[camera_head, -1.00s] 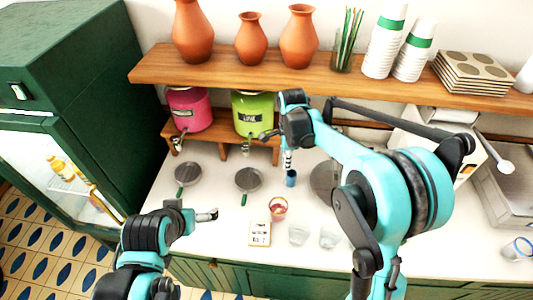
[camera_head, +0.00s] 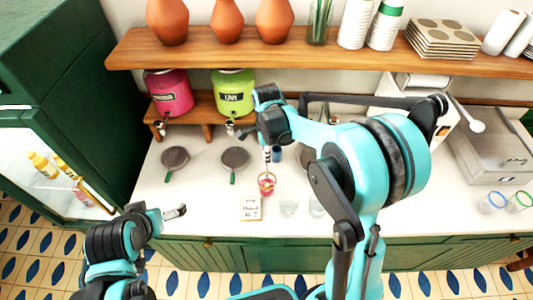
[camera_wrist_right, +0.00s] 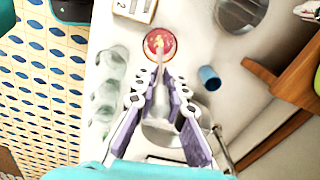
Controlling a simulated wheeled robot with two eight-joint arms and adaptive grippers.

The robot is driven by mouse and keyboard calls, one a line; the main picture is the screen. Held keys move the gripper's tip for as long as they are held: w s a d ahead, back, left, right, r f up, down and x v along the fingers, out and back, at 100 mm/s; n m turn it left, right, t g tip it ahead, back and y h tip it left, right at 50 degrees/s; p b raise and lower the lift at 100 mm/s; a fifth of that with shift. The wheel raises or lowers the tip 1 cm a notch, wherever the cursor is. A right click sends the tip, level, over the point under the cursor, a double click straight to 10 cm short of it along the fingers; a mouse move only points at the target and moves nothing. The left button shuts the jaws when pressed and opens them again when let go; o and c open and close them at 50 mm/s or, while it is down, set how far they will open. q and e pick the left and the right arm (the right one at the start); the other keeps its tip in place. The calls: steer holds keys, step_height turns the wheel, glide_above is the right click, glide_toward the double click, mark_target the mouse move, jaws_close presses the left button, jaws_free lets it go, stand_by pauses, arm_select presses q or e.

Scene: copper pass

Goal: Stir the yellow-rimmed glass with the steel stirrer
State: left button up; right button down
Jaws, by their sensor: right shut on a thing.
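The yellow-rimmed glass (camera_head: 266,187), with a red drink in it, stands on the white counter; it also shows in the right wrist view (camera_wrist_right: 152,44). My right gripper (camera_head: 268,150) is above it, with its fingers (camera_wrist_right: 160,80) shut on the thin steel stirrer (camera_wrist_right: 161,66). The stirrer points down at the glass, and its lower end overlaps the glass opening in the wrist view. How deep the tip reaches is hard to tell. My left gripper (camera_head: 178,212) is empty, off to the left near the counter's front edge; its finger gap is too small to read.
A blue cup (camera_head: 276,154) stands just behind the glass. Clear glasses (camera_head: 289,204) stand to its right and a small printed card (camera_head: 250,208) in front left. Two small pans (camera_head: 235,158) lie further left. The wooden shelf (camera_head: 330,58) overhangs the back.

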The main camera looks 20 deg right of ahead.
steer(key=shift+f+b, duration=3.65)
steer(key=shift+f, duration=1.15)
